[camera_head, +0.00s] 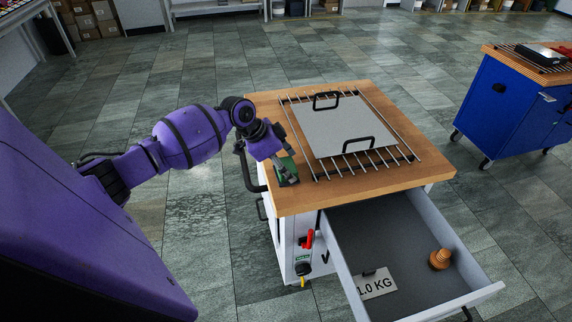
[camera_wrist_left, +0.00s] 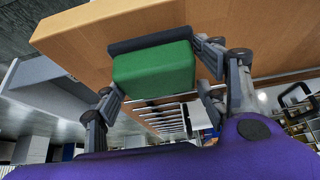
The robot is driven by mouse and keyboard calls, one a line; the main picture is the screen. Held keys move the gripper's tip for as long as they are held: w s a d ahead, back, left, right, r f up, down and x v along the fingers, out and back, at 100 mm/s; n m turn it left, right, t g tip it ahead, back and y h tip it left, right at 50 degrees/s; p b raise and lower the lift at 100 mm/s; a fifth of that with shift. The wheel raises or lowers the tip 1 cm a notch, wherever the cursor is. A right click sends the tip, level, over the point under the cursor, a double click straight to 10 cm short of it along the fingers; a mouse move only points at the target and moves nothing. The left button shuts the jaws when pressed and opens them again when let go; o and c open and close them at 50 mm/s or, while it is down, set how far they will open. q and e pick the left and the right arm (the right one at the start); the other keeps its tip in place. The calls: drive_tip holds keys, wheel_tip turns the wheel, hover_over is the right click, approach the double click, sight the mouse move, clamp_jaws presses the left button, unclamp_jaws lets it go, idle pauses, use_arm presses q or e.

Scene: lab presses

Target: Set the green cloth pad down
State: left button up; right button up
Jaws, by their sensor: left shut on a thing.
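The green cloth pad (camera_wrist_left: 153,70) is a thick green block with a dark layer along one side. My left gripper (camera_wrist_left: 158,82) is shut on it, with one finger at each side of the pad. In the head view the pad (camera_head: 284,164) is small and partly hidden by my left gripper (camera_head: 287,176). They are at the left edge of the wooden tabletop (camera_head: 360,192), beside the rack. I cannot tell whether the pad touches the wood. My right gripper is not in view.
A grey plate (camera_head: 335,128) with two black handles lies on a wire rack (camera_head: 401,152) on the tabletop. Below, an open drawer (camera_head: 345,222) holds a 1.0 KG plate (camera_head: 378,287) and a ridged wooden piece (camera_head: 440,259). A blue cabinet (camera_head: 500,105) stands at right.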

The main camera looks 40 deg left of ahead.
use_arm(q)
drive_tip(key=o, duration=1.2)
drive_tip(key=shift+a+r, duration=0.1)
drive_tip(key=shift+r, duration=0.25)
drive_tip(key=v, duration=1.1)
drive_tip(key=shift+s+r+p, duration=0.15)
drive_tip(key=shift+r+p, duration=0.1)
drive_tip(key=shift+p, duration=0.1)
